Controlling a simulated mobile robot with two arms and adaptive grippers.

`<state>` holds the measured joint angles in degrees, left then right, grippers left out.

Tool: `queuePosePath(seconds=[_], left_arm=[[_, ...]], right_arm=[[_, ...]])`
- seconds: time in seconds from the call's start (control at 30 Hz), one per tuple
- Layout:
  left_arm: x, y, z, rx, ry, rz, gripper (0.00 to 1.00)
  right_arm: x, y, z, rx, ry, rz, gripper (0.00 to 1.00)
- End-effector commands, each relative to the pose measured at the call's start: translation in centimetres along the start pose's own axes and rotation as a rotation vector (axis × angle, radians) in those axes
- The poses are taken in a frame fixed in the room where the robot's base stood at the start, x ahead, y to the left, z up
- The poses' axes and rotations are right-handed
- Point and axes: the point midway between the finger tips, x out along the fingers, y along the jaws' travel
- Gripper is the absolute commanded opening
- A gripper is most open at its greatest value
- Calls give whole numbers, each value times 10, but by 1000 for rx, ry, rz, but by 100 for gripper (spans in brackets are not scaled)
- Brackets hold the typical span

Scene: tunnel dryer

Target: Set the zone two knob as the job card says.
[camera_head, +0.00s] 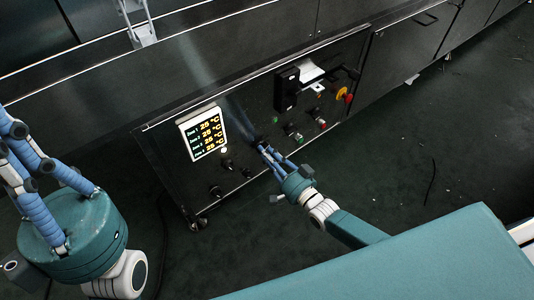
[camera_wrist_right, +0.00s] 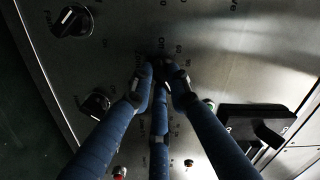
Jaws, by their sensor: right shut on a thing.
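My right gripper (camera_head: 262,149) reaches the dryer's control panel (camera_head: 170,165) and its fingers are closed around a dark knob, mostly hidden by them. In the right wrist view the fingertips (camera_wrist_right: 162,70) meet over it, with small scale marks around it. The knob's pointer and name cannot be read. Other black knobs with pale pointer marks sit beside it, one in the upper left (camera_wrist_right: 72,20) and one below it (camera_wrist_right: 95,104). My left gripper (camera_head: 20,135) is at the left edge, away from the panel, its fingertips partly out of view.
A lit display (camera_head: 203,131) lists several zones, each at 25 °C. A black box (camera_head: 287,90) and a white sheet (camera_head: 312,72), too small to read, are further right. A red and yellow stop button (camera_head: 344,95) and green button (camera_head: 289,129) are nearby.

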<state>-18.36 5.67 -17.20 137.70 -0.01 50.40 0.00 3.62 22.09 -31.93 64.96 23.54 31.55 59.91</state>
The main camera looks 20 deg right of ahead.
Motion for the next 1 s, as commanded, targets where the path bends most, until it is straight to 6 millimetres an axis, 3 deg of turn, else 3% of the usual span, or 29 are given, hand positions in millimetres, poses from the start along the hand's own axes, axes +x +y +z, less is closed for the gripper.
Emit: queuePosePath(seconds=[0.47,0.5,0.6,1.0], left_arm=[[2,0,-2,1,11,1,0],[2,0,-2,1,11,1,0],[2,0,-2,1,11,1,0],[0,-1,0,2,4,-5,0]], right_arm=[[-1,2,1,14,-2,4,0],[-1,2,1,14,-2,4,19],[-1,1,1,14,-1,3,36],[-9,1,1,15,-1,3,36]])
